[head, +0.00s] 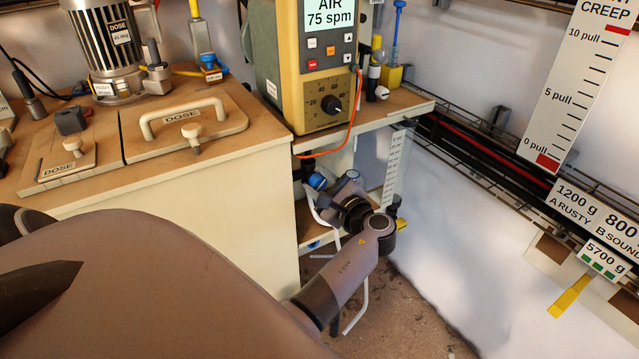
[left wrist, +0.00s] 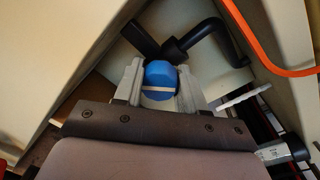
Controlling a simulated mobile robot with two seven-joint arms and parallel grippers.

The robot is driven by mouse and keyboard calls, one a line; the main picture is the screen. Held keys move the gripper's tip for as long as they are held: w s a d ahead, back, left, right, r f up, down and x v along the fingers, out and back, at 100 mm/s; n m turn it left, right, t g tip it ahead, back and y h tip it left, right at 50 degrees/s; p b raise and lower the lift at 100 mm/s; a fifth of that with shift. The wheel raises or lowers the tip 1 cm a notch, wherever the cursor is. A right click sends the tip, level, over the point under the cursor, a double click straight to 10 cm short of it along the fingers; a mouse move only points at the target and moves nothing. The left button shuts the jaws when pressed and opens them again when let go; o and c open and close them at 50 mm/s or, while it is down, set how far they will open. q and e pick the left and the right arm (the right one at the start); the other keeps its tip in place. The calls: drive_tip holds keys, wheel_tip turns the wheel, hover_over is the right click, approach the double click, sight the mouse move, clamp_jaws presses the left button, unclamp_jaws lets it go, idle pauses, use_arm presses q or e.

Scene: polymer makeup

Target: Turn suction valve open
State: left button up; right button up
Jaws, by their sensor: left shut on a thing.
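The suction valve appears to be the blue knob (left wrist: 160,75) with a pale band across it, in front of black pipework (left wrist: 190,42) in the left wrist view. My left gripper (left wrist: 158,92) has its two pale fingers on either side of the knob, shut on it. In the head view a small blue part (head: 318,181) shows low beside the bench, under the pump controller, at the end of my left arm. My fingertips are mostly hidden there by my wrist. I cannot read the valve's open or shut position. My right gripper is not in view.
The pump controller (head: 292,75) stands on the bench above, with an orange cable (head: 354,118) hanging near my arm; a cable also crosses the left wrist view (left wrist: 255,45). The cream cabinet (head: 235,200) is close on the left. Cable racks (head: 480,150) run along the right wall.

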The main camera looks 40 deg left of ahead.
use_arm(q)
drive_tip(key=n+b, duration=0.1)
drive_tip(key=n, duration=0.2)
drive_tip(key=shift+s+f+n, duration=0.1)
drive_tip(key=shift+f+n, duration=0.05)
drive_tip(key=shift+n, duration=0.15)
drive_tip(key=shift+a+n+b, duration=0.1)
drive_tip(key=shift+n+b, duration=0.25)
drive_tip(key=shift+n, duration=0.35)
drive_tip(key=shift+n+h+b, duration=0.3)
drive_tip(key=shift+n+b, duration=0.25)
drive_tip(key=shift+n, duration=0.65)
drive_tip(key=shift+n+t, duration=0.3)
drive_tip(key=shift+n, duration=0.2)
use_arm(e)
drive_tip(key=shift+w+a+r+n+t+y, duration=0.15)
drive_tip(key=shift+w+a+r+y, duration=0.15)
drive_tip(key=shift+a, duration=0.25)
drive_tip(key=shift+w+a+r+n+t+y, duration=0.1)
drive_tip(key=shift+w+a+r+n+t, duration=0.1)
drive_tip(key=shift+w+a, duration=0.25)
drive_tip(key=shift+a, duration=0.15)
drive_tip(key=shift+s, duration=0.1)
use_arm(q)
drive_tip(key=o, duration=1)
drive_tip(key=shift+o, duration=0.2)
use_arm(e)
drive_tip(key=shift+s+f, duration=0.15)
